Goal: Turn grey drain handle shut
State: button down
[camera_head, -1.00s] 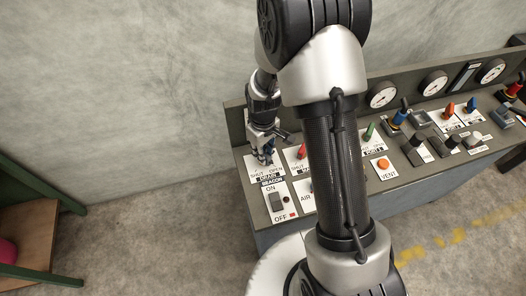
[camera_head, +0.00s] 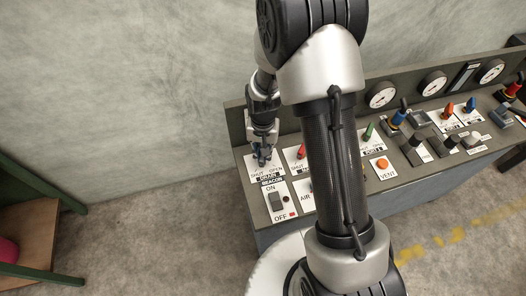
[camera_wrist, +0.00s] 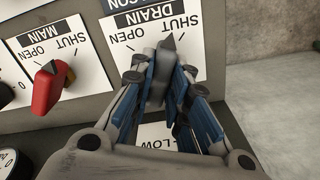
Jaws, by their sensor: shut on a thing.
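The grey drain handle (camera_wrist: 158,68) stands on its white DRAIN plate (camera_wrist: 186,64) in the wrist view. Its dark tip points up and slightly right, nearer the word SHUT than OPEN. My gripper (camera_wrist: 161,82) is shut on the handle, with a blue-padded finger on each side. In the head view my gripper (camera_head: 262,157) reaches down to the drain plate (camera_head: 257,174) at the panel's left end. There the fingers mostly hide the handle.
The red MAIN handle (camera_wrist: 48,87) stands left of my gripper in the wrist view. The ON/OFF switch (camera_head: 276,201) sits just in front of the drain plate in the head view. More knobs and the orange VENT button (camera_head: 382,163) lie to the right.

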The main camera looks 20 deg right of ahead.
jog(key=shift+m, duration=1.9)
jog(key=c, duration=1.5)
grip_release()
jog(key=shift+c, duration=0.2)
notch_tip(320, 180, up, 12)
